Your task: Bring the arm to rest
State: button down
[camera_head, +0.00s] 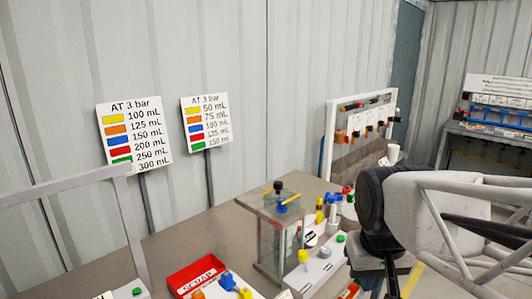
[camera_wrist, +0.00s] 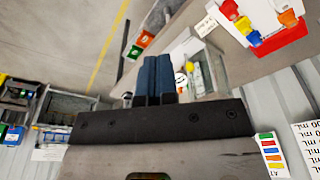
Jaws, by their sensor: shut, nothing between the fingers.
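My gripper (camera_wrist: 156,62) shows in the wrist view with its two dark blue fingers side by side and closed together. Nothing shows between them. The fingers point toward the bench and floor area, apart from any object as far as I can tell. In the head view my arm comes in from the right side, over the right end of the bench. Its black joint hides part of the bench behind it, and I cannot make out the fingertips there.
The bench (camera_head: 150,245) holds a red scrap bin (camera_head: 195,275), a clear-sided pump stand (camera_head: 275,240) and small coloured parts. A white rack frame (camera_head: 328,140) stands behind my arm. Two volume signs (camera_head: 134,133) (camera_head: 206,122) stand at the back. A second bench (camera_head: 490,133) is far right.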

jog(key=shift+t, duration=0.3)
jog(key=s+f, duration=0.2)
jog(key=s, duration=0.1)
jog(key=s+f, duration=0.1)
jog(key=shift+s+d+f, duration=0.3)
jog(key=shift+s+d, duration=0.05)
